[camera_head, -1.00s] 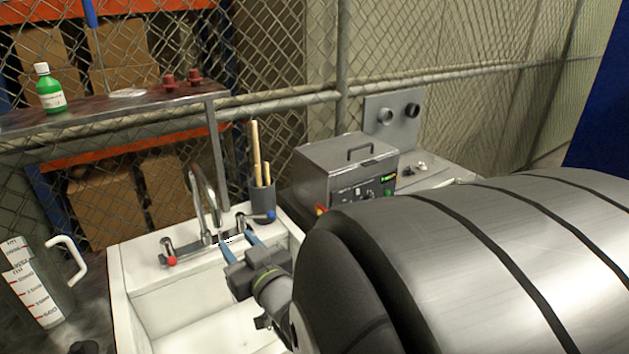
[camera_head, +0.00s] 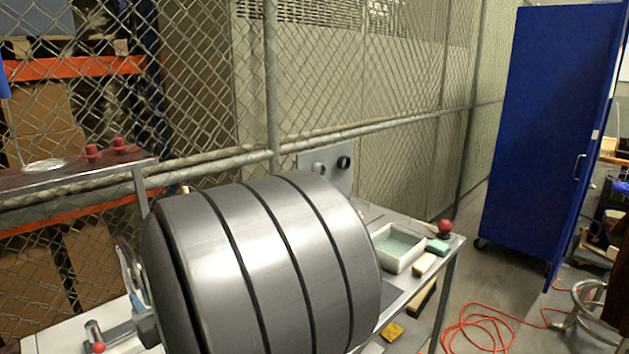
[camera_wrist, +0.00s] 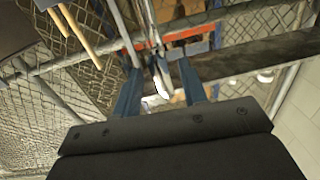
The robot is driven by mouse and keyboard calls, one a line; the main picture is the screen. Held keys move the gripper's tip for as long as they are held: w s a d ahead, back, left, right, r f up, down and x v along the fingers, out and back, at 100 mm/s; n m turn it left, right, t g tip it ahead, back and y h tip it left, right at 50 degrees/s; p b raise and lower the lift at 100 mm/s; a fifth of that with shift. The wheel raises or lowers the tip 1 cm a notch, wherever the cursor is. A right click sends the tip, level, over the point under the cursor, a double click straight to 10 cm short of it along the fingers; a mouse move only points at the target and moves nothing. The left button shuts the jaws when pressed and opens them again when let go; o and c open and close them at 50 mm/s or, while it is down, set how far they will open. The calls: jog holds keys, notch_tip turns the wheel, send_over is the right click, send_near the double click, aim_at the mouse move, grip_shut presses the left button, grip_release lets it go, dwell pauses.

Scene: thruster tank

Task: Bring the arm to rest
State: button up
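My gripper (camera_head: 130,268) shows in the head view only as thin blue fingers at the left edge of my large grey, black-banded arm link, which hides most of it. In the wrist view, the two blue fingers of my gripper (camera_wrist: 161,72) stand apart, with no object clearly held between them. In the head view my arm link covers the middle of the bench.
A red-knobbed tap (camera_head: 98,345) shows at the lower left. A white tray (camera_head: 402,262) and a red ball (camera_head: 445,227) are on the bench at right. A blue cabinet (camera_head: 545,130) and an orange hose (camera_head: 480,330) are farther right. A wire fence (camera_head: 400,90) runs behind.

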jog(key=shift+x, duration=1.1)
jog(key=shift+d, duration=0.15)
jog(key=shift+o, duration=0.4)
